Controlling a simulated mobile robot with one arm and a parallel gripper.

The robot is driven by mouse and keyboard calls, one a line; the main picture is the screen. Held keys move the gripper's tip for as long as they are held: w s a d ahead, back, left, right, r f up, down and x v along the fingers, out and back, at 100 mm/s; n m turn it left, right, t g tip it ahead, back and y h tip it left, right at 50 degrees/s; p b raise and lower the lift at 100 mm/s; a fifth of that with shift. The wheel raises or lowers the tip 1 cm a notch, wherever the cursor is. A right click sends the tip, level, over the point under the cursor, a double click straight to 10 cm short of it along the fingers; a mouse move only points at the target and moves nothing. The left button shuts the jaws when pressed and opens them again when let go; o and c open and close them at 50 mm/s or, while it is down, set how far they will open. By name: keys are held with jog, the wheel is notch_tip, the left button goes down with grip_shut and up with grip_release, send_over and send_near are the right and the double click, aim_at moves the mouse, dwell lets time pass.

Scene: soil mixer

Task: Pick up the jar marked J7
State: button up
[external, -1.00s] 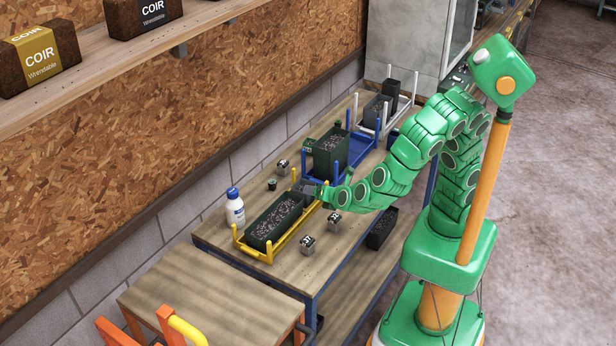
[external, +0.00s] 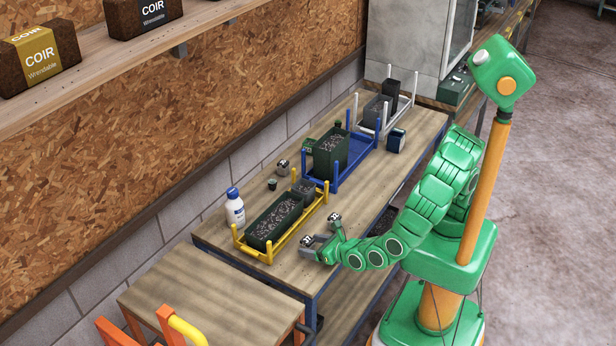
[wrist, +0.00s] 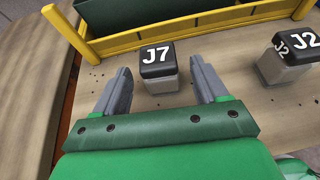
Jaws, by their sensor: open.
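The J7 jar (wrist: 157,60) has a black lid with white lettering and a grey body. It stands upright on the bench beside the yellow rack, and its lid shows in the external view (external: 306,240). My gripper (wrist: 160,75) is open, with one finger on each side of the jar in the wrist view and a gap to both. In the external view my gripper (external: 315,247) is low at the bench's near edge and partly hides the jar. The J2 jar (wrist: 290,60) stands to the right, also in the external view (external: 334,218).
The yellow rack (external: 268,256) with a dark green trough (external: 262,238) lies just beyond the J7 jar. A white bottle (external: 235,208) stands left of it. A blue rack (external: 357,153) with a green bin is farther back. Another small jar (external: 283,168) stands behind the yellow rack.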

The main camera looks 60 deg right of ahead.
aim_at(303, 244)
jog(key=shift+x, duration=2.3)
jog(key=shift+s, duration=0.1)
jog(key=c, duration=1.1)
jog(key=shift+o, duration=0.2)
jog(key=shift+r, duration=5)
